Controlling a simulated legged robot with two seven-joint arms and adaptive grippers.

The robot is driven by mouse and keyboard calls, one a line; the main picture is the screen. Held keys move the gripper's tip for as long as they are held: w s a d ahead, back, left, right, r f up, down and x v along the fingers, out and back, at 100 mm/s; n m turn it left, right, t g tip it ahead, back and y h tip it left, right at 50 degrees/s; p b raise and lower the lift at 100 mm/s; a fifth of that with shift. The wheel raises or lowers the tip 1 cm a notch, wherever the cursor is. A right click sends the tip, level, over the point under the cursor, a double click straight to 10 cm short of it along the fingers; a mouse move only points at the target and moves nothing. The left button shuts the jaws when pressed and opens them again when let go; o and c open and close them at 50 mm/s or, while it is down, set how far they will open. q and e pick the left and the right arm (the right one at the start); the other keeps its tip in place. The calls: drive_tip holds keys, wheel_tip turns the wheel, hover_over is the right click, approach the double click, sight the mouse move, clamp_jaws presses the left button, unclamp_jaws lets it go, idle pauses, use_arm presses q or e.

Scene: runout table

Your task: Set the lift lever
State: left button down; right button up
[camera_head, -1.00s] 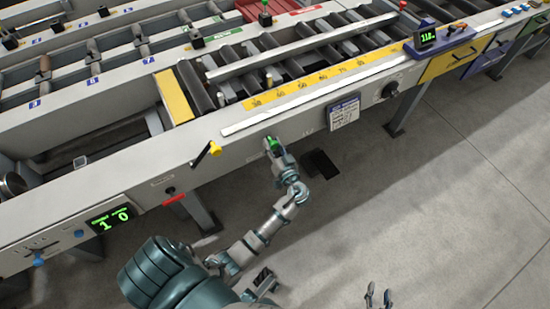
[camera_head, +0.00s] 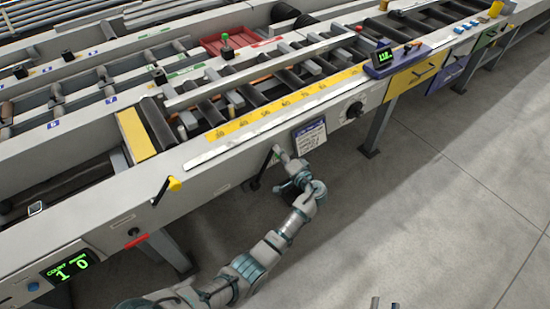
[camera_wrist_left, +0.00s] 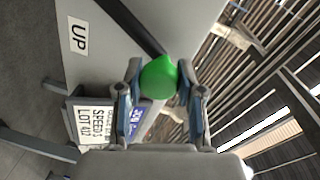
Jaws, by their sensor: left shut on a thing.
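The lift lever has a black shaft (camera_head: 262,172) on the near side of the table frame. In the head view the shaft leans up and to the right from its lower end. Its round green knob (camera_wrist_left: 158,78) shows in the left wrist view between both fingers. My left gripper (camera_head: 277,153) is shut on this knob; in the head view the gripper hides most of it. A white UP label (camera_wrist_left: 78,35) is on the panel beside the shaft in the wrist view. My right gripper (camera_head: 384,303) shows only its fingertips, apart and empty, at the bottom edge.
A blue-headed placard (camera_head: 310,136) hangs just right of my left gripper. A black knob (camera_head: 355,110) is further right. A yellow-handled lever (camera_head: 166,189) and a green-lit count display (camera_head: 72,266) are to the left. The floor in front is clear at right.

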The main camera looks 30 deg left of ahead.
use_arm(q)
drive_tip(key=shift+w+d+f+m+b, duration=0.25)
drive_tip(key=shift+w+f+m+b, duration=0.35)
drive_tip(key=shift+w+f, duration=0.2)
drive_tip(key=shift+w+r, duration=0.1)
drive_tip(key=shift+w, duration=0.05)
use_arm(e)
drive_tip(key=shift+s+a+r+t+y, duration=0.15)
drive_tip(key=shift+s+r+t, duration=0.2)
drive_tip(key=shift+r+t, duration=0.65)
drive_tip(key=shift+s+d+r+t+y, duration=0.15)
drive_tip(key=shift+s+r+t, duration=0.2)
drive_tip(key=shift+r+t, duration=0.65)
use_arm(q)
drive_tip(key=shift+d, duration=0.1)
drive_tip(key=c, duration=0.9)
unclamp_jaws()
drive_tip(key=shift+o, duration=0.9)
drive_tip(key=shift+w+f, duration=0.25)
drive_tip(key=v, duration=1.2)
use_arm(e)
drive_tip(key=shift+w+a+r, duration=0.1)
use_arm(q)
drive_tip(key=shift+r, duration=0.15)
